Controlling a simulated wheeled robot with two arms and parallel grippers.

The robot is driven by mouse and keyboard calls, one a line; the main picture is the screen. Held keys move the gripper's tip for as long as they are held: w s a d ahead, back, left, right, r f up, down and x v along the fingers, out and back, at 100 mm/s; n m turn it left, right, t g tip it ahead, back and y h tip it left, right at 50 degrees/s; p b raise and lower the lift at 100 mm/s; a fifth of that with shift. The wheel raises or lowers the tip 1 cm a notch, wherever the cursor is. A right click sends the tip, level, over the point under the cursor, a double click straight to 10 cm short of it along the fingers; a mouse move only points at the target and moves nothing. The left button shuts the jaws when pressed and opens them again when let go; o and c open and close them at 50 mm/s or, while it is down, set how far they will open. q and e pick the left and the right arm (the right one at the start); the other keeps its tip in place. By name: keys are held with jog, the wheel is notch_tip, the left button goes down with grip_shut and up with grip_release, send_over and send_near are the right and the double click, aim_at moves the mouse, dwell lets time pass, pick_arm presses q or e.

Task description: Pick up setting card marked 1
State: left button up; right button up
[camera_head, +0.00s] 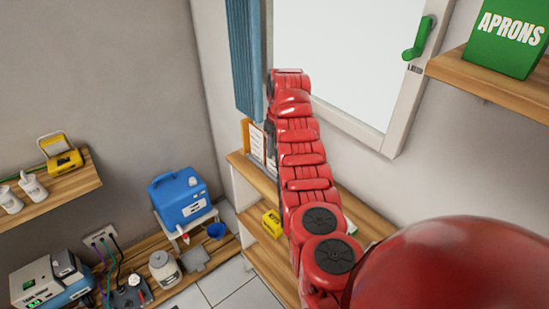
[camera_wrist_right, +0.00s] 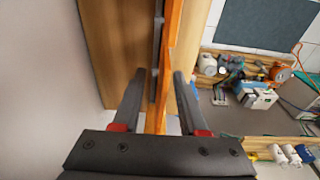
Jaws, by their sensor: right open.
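My right arm reaches up to the wooden shelf by the window in the head view. A dark part at its far end, seemingly my right gripper (camera_head: 271,138), is mostly hidden by the arm. Beside it stand an orange panel (camera_head: 246,134) and a white printed sheet (camera_head: 257,142). In the right wrist view my right gripper (camera_wrist_right: 159,75) is open, with an upright orange-edged panel (camera_wrist_right: 171,40) seen edge-on between its fingers. Contact is not clear. No number 1 is readable, so I cannot tell which piece is the setting card. My left gripper is not in view.
The window frame (camera_head: 391,140) and blue curtain (camera_head: 243,60) are close to the arm. A yellow box (camera_head: 272,222) sits on the lower shelf. A blue case (camera_head: 180,198) and other equipment stand to the left. A green aprons box (camera_head: 505,38) is at upper right.

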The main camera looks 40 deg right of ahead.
aim_at(274, 158)
jog(key=f+p, duration=0.2)
jog(key=f, duration=0.1)
jog(key=shift+w+a+p, duration=0.15)
jog(key=shift+a+p, duration=0.05)
jog(key=shift+p, duration=0.1)
jog(key=shift+w+f, duration=0.1)
jog(key=shift+f, duration=0.3)
jog(key=shift+w+f, duration=0.1)
jog(key=shift+f, duration=0.2)
grip_shut()
